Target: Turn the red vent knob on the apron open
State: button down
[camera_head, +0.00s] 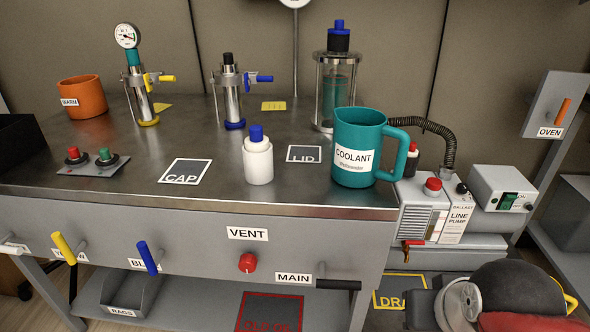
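The red vent knob (247,263) is a small round knob on the grey front apron (200,240) of the bench. It sits just below the white VENT label (247,233). Its setting is too small to read. Nothing covers it or touches it. Dark, silver and red parts at the lower right look like my own arm, well to the right of the knob. No gripper fingers show.
A yellow lever (63,246), a blue lever (148,257) and a black MAIN handle (338,284) also stick out from the apron. A RAGS bin (128,292) sits below. A teal COOLANT jug (357,148) stands near the bench's front edge. Space before the knob looks clear.

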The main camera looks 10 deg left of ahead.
aim_at(248, 263)
jog(key=k+u, duration=0.3)
jog(key=k, duration=0.15)
jog(key=k+j+u, duration=0.3)
jog(key=k+l, duration=0.1)
